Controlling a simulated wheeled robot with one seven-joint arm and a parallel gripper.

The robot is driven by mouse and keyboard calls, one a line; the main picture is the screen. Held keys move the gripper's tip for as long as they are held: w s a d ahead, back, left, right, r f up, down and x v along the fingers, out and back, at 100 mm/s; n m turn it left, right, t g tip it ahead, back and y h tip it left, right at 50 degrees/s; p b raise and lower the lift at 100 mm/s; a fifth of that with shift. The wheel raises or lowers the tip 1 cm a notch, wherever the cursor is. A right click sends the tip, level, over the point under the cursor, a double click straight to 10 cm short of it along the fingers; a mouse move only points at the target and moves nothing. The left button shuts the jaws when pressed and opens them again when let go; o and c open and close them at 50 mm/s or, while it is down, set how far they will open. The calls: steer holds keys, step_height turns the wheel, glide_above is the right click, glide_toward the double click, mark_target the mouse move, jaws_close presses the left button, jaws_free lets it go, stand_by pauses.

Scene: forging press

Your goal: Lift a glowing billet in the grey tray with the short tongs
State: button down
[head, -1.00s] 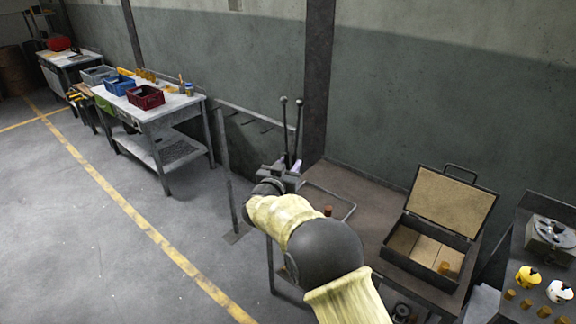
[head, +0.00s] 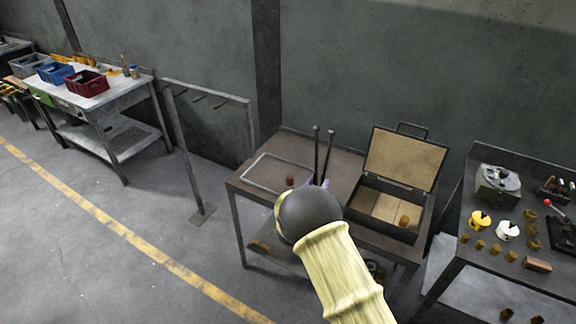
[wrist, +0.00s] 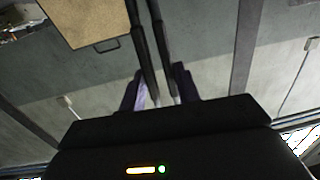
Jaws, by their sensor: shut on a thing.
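My gripper (head: 324,184) is shut on the short tongs (head: 329,152), whose two dark handles point up between the purple-grey fingers. In the wrist view, the dark tongs (wrist: 163,45) run up from between my gripper's fingers (wrist: 160,88). The grey tray (head: 262,158) is a thin-rimmed rectangle on the brown table. A small reddish-brown billet (head: 290,181) shows in it, left of my gripper and apart from the handles. It does not look bright. My dark wrist hides the tray's near right part and the lower end of the tongs.
An open lined box (head: 370,210) with one billet (head: 404,221) inside stands right of my gripper, its lid raised. A bench (head: 450,268) with several billets is farther right. An empty rack (head: 207,93) stands left, before a bench with bins (head: 87,83).

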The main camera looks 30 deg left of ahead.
steer(key=d+f+h, duration=0.1)
steer(key=d+f, duration=0.4)
steer(key=d, duration=0.6)
steer(key=d+f, duration=0.5)
steer(key=d, duration=0.7)
steer(key=s+d+f+b, duration=0.1)
steer(key=s+d, duration=0.3)
steer(key=d, duration=0.5)
steer(key=s+d+f, duration=0.2)
steer(key=s+d, duration=0.2)
steer(key=d, duration=0.4)
steer(key=shift+s+d+m+b, duration=0.15)
steer(key=shift+d+m+b, duration=0.15)
steer(key=shift+d+b, duration=0.05)
steer(key=shift+a+f, duration=0.1)
